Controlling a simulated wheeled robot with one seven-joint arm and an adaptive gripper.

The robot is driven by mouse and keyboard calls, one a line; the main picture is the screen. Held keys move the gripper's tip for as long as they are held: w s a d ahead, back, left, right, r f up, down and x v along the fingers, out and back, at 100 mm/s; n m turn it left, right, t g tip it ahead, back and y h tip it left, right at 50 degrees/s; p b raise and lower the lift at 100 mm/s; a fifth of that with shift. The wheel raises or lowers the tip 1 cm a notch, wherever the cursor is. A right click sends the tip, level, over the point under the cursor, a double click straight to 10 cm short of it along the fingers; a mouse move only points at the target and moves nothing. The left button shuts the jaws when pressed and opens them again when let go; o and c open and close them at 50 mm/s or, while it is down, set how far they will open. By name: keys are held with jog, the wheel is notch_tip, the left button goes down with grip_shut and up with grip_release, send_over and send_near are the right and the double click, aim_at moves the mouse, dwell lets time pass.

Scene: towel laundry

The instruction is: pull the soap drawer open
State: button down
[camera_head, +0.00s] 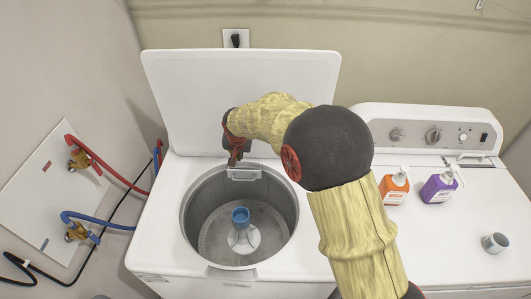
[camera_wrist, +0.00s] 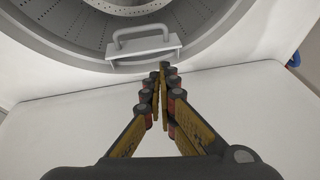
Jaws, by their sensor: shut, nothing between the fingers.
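The soap drawer (camera_head: 244,174) is a small grey piece with a raised handle at the back rim of the open washer tub (camera_head: 283,197). In the wrist view, the drawer (camera_wrist: 142,50) shows its looped handle near the top centre, and its front appears flush with the rim. My gripper (camera_head: 235,160) is just above and beside the drawer, at its left end in the head view. In the wrist view, my gripper (camera_wrist: 163,68) has its fingertips together and empty, close to the drawer's edge but not around the handle. I cannot tell whether they touch it.
The washer lid (camera_head: 240,85) stands open behind. A blue-topped agitator (camera_head: 240,217) is in the tub. An orange bottle (camera_head: 394,187), a purple bottle (camera_head: 438,187) and a grey cup (camera_head: 495,243) stand on the machine at right. Red and blue hoses run at left.

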aim_at(250, 172)
jog(key=w+d+r+h, duration=0.1)
jog(key=d, duration=0.3)
jog(key=shift+n+g, duration=0.3)
jog(key=shift+n, duration=0.1)
jog(key=x, duration=0.4)
jog(key=b+x, duration=0.1)
jog(key=x, duration=0.4)
jog(key=shift+w+d+f, duration=0.15)
jog(key=shift+w+f, duration=0.1)
jog(key=shift+w, duration=0.1)
jog(key=shift+s+b, duration=0.55)
jog(key=shift+s, duration=1.35)
